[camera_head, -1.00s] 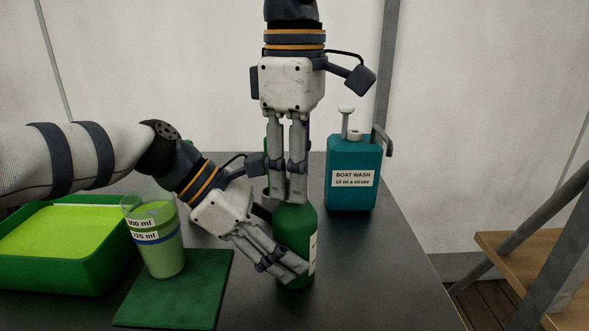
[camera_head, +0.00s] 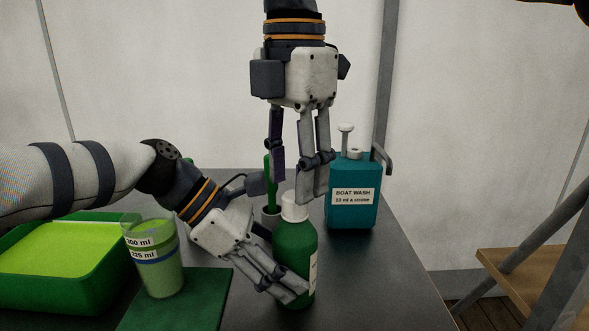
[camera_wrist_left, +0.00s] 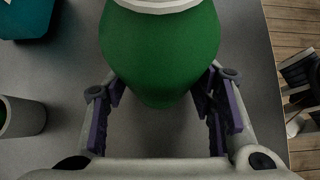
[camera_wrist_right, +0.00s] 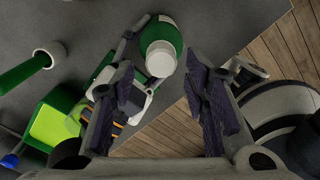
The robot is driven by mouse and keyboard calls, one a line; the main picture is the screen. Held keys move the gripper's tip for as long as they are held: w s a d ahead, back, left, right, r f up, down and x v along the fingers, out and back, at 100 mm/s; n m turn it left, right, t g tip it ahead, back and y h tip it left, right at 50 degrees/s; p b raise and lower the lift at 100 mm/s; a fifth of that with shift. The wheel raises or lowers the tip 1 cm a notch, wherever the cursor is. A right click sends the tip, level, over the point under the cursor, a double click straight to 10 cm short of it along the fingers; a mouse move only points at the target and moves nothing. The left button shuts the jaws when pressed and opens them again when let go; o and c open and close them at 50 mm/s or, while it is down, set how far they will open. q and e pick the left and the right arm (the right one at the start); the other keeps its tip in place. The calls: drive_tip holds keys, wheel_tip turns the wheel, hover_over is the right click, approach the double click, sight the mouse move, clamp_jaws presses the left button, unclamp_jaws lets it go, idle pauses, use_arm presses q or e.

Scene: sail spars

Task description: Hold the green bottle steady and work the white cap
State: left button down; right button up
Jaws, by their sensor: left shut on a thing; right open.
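The green bottle (camera_head: 294,250) stands upright on the dark table in the head view, with the white cap (camera_head: 294,206) on its top. My left gripper (camera_head: 290,290) is shut around the bottle's lower body from the left. In the left wrist view the green body (camera_wrist_left: 160,50) sits between its fingers, with a white rim at the top edge. My right gripper (camera_head: 295,185) hangs above the cap, open and empty, its fingers spread. In the right wrist view the white cap (camera_wrist_right: 160,60) lies beyond the fingertips, apart from them.
A teal BOAT WASH pump bottle (camera_head: 350,205) stands behind right. A measuring cup (camera_head: 157,262) with green liquid stands on a green mat (camera_head: 205,300). A green tray (camera_head: 60,285) lies at left. A green-handled brush (camera_head: 268,185) stands in a holder behind.

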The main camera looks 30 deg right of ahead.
sight(295, 205)
drive_tip(key=shift+n, duration=0.5)
drive_tip(key=shift+f, duration=1.55)
drive_tip(key=c, duration=0.9)
drive_tip(key=o, duration=0.7)
drive_tip(key=shift+m, duration=0.9)
drive_tip(key=o, duration=0.5)
drive_tip(key=shift+s, duration=0.1)
